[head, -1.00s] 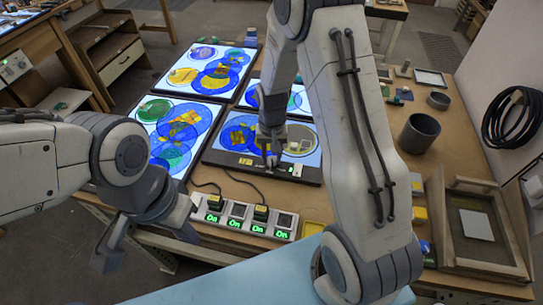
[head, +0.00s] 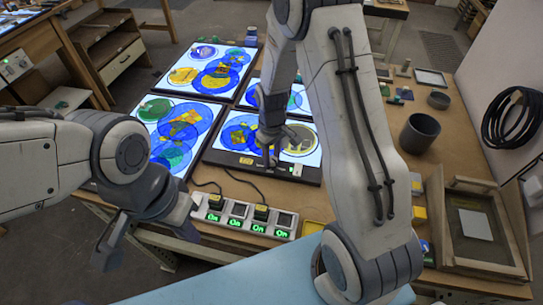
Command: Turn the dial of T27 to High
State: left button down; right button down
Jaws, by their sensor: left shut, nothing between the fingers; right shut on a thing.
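Several lit light panels with coloured glass circles lie on the workbench. My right gripper (head: 270,160) reaches down to the front edge of the front right panel (head: 224,156). It is shut on a small dial there, which its fingers mostly hide. A yellow label (head: 246,161) sits on that edge to the left of the fingers; its text is too small to read, so I cannot confirm T27. This panel glows bright white. My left gripper (head: 108,252) is shut and empty, off the bench's front left.
A power strip (head: 240,219) with green "On" readouts and plugged cables lies in front of the panels. A grey cup (head: 419,132), a wooden frame (head: 474,228) and small items stand to the right. My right arm covers the bench middle.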

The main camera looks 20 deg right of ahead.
aim_at(272, 158)
jog(key=shift+w, duration=0.1)
dwell(0.4)
jog(key=c, duration=0.5)
grip_release()
notch_tip(272, 158, up, 10)
jog(key=shift+r+b, duration=0.25)
jog(key=shift+b, duration=0.3)
